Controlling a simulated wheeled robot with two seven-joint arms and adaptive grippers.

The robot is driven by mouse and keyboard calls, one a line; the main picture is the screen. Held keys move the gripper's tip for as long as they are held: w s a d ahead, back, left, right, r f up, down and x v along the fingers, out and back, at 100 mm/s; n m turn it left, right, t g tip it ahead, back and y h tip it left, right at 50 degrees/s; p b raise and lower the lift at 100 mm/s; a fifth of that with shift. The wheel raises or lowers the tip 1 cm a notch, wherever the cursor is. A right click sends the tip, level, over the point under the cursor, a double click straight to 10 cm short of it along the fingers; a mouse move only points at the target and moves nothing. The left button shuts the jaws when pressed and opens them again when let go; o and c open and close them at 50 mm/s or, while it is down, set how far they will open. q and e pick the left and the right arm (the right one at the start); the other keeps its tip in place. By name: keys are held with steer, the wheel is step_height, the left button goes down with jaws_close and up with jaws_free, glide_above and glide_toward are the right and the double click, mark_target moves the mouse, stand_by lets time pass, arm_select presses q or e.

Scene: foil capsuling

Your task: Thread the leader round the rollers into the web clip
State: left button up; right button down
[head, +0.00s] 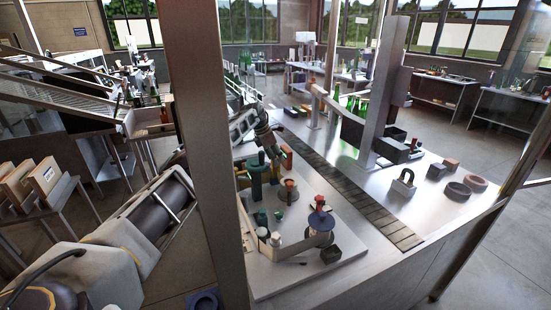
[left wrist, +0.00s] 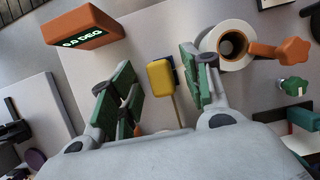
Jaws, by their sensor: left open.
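My left gripper (left wrist: 158,82) is open in the left wrist view, with its green-padded fingers spread to either side of a yellow block (left wrist: 161,75) on a thin rod. The block lies between or beyond the fingers; I cannot tell its depth, and no grip on it shows. In the head view my left gripper (head: 268,143) is small, above the back left of the bench. A spool-like roller (head: 319,238) with a red knob stands at the front of the bench. A pale round roller (left wrist: 226,45) with an orange star knob is right of the fingers. I cannot make out the leader or the web clip.
An orange box (left wrist: 84,27) reading "0.0 DEG" stands close left of the fingers. A green knob (left wrist: 292,86) is at the right. In the head view a dark slatted conveyor (head: 352,188) crosses the bench, and a dark square box (head: 331,254) sits near the front.

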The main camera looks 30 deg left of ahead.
arm_select(q)
steer(key=v, duration=1.1)
stand_by(0.8)
